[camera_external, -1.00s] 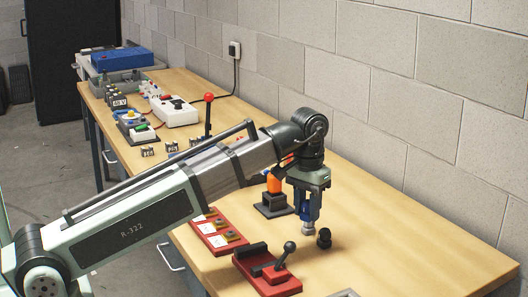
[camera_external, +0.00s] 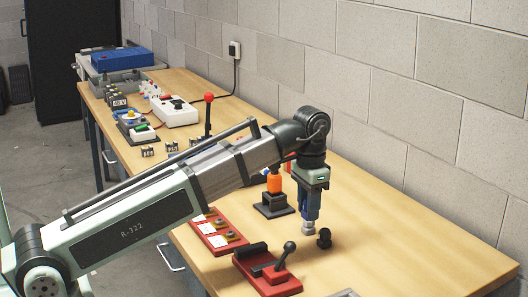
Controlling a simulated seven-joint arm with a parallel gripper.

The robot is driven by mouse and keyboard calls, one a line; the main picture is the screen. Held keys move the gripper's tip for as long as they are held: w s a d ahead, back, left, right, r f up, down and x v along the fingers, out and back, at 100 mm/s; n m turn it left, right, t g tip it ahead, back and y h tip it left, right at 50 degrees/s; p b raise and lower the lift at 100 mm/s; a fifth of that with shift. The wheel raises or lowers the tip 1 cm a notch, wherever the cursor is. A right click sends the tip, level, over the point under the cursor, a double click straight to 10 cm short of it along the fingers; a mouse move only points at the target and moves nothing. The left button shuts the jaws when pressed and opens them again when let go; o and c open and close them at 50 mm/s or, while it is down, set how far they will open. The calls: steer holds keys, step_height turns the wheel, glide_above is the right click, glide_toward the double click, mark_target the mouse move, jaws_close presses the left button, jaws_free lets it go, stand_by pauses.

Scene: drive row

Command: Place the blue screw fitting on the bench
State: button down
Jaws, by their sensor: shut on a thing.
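My gripper (camera_external: 311,212) points straight down over the right part of the wooden bench (camera_external: 400,240). It is shut on the blue screw fitting (camera_external: 308,227), whose pale metallic lower end shows below the fingers. The fitting is upright; its upper part is hidden by the gripper. I cannot tell whether its lower end touches the bench top. A small black knob-like part (camera_external: 324,238) stands on the bench just to the right of it.
A red base with a black lever (camera_external: 268,272) lies in front of the gripper. A red board (camera_external: 217,233) and an orange-topped black stand (camera_external: 274,195) are to the left. A red-knobbed lever (camera_external: 208,112) stands farther back. The bench to the right is clear.

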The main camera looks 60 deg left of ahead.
mark_target(306, 253)
steer(key=shift+f, duration=4.85)
steer(key=shift+f, duration=0.15)
steer(key=c, duration=0.8)
jaws_free()
step_height(306, 253, up, 12)
steer(key=shift+f, duration=0.1)
steer(key=shift+r, duration=0.25)
steer(key=shift+c, duration=0.8)
